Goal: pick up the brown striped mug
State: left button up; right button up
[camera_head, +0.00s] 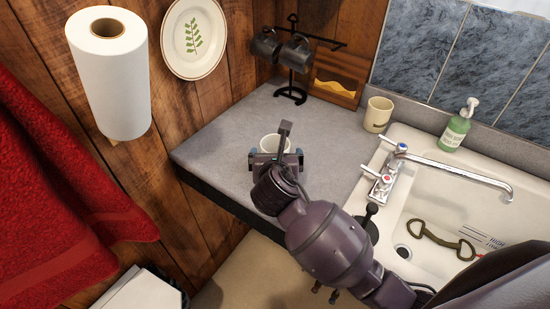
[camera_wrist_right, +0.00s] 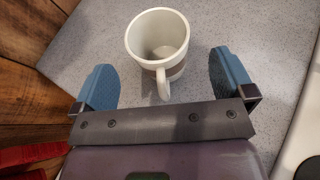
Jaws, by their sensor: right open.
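The white mug with a brown stripe (camera_wrist_right: 158,40) stands upright on the grey counter, its handle toward my right gripper. It also shows in the head view (camera_head: 270,140), partly hidden behind the gripper. My right gripper (camera_head: 276,156) is open, low over the counter. In the right wrist view its two blue fingers (camera_wrist_right: 162,66) are spread left and right of the mug's near side, with the handle between them. Gaps show between the fingers and the mug, and nothing is held. My left gripper is not in view.
The grey counter (camera_head: 215,150) has free room left of the mug. A cream mug (camera_head: 378,114) stands near the sink (camera_head: 402,215), with a tap (camera_head: 390,175) and green soap bottle (camera_head: 456,128). Dark mugs hang on a rack (camera_head: 290,75). A paper roll (camera_head: 110,85) hangs left.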

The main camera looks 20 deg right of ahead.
aim_at(275, 150)
jog(key=shift+a+f+x, duration=0.1)
jog(key=shift+f+x, duration=0.05)
jog(key=shift+x, duration=1.15)
jog(key=shift+a+f+x, duration=0.1)
jog(key=shift+f+x, duration=0.05)
jog(key=shift+x, duration=1.1)
jog(key=shift+s, duration=0.1)
jog(key=shift+c, duration=0.5)
jog(key=c, duration=0.7)
jog(key=shift+c, duration=0.7)
jog(key=shift+r, duration=0.15)
